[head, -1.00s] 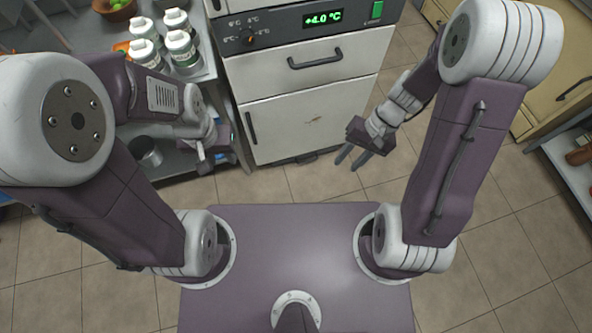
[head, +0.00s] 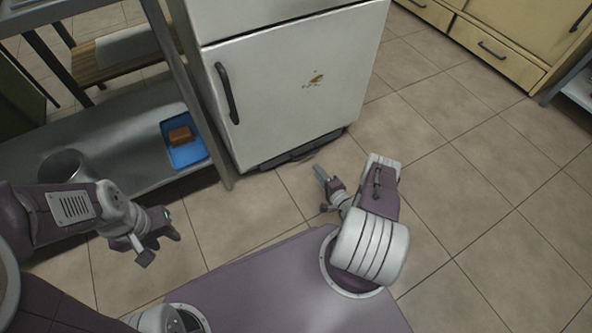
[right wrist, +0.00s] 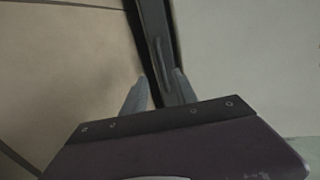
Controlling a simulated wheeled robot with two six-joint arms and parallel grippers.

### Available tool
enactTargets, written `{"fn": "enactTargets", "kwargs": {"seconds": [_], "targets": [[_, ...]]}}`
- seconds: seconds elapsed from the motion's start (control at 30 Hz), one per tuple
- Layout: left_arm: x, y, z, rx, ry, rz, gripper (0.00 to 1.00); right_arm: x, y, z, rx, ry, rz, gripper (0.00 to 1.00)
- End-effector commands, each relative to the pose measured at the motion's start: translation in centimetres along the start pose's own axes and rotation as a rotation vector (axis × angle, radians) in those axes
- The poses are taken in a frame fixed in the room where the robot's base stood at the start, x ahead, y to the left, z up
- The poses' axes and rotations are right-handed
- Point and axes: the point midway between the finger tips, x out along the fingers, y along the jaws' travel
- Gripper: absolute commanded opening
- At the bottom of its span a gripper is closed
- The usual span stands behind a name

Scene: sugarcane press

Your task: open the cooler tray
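The cooler (head: 290,80) has a white lower door with a vertical dark handle. At its foot is a dark low tray front (head: 300,150) with a slim handle; the dark strip and its handle also show in the right wrist view (right wrist: 160,52). My right gripper (head: 324,172) is low over the floor, just in front of the tray's right part. In the right wrist view its two fingers (right wrist: 160,78) are apart with nothing between them, pointing at the tray front near the handle. My left gripper (head: 158,246) is open and empty over the floor at the left.
A metal shelf unit (head: 110,135) stands left of the cooler, with a blue tray (head: 188,154) holding a brown block and a metal pot (head: 65,168). Yellow drawers (head: 490,48) stand at the back right. The tiled floor (head: 460,170) at the right is clear.

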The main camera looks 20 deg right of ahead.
Motion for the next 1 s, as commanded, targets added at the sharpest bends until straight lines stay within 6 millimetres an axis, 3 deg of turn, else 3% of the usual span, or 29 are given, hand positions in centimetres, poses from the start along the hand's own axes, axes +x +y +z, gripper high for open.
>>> {"fn": "enactTargets", "kwargs": {"seconds": [0.17, 0.4, 0.6, 0.93, 1.0], "targets": [[0.4, 0.0, 0.0, 0.000, 0.001, 0.000, 0.36, 0.5, 0.1, -0.1, -0.004, 0.002, -0.001, 0.34], [4.4, -0.1, 0.5, 0.000, 0.000, 0.000, 0.36, 5.5, 0.7, 0.1, -0.005, -0.003, -0.001, 0.34], [6.4, -0.1, 0.7, 0.000, 0.000, 0.000, 0.36, 8.4, 0.3, 0.0, -0.002, -0.001, 0.000, 0.34], [6.5, -0.1, 0.7, 0.000, 0.000, 0.000, 0.36, 9.1, -0.1, 0.0, 0.001, 0.000, 0.002, 0.34], [6.5, -0.1, 0.7, 0.000, 0.000, 0.000, 0.36, 9.0, -0.1, 0.0, 0.001, 0.000, 0.002, 0.18]]}}
